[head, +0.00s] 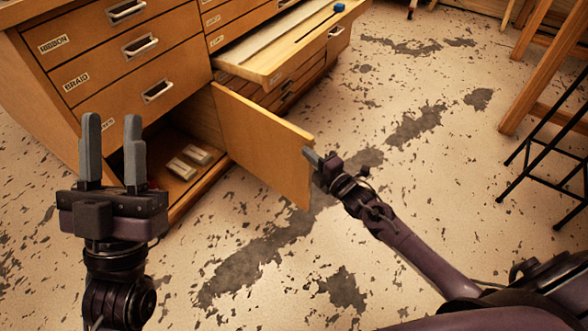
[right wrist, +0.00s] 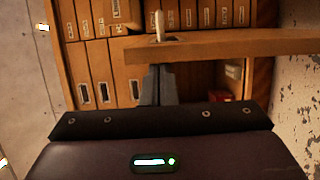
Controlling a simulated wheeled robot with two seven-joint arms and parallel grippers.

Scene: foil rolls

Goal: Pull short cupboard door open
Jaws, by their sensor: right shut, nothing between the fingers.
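The short cupboard door (head: 262,145) is a wooden panel standing open, swung out from the cabinet front. The cupboard (head: 178,190) behind it shows its floor with pale packets inside. My right gripper (head: 310,156) is shut at the door's free edge, close to or touching it. In the right wrist view, the shut fingers (right wrist: 159,85) point at the door's edge (right wrist: 225,43), which runs across the picture. I cannot tell whether they touch it. My left gripper (head: 112,120) is open and empty, in front of the cabinet's left side.
Labelled drawers (head: 120,60) with metal handles sit above the cupboard. A drawer (head: 275,62) stands pulled out at the right, above the door. A black stool (head: 545,150) and a wooden table leg (head: 530,75) stand at the right. The worn floor (head: 420,190) between is clear.

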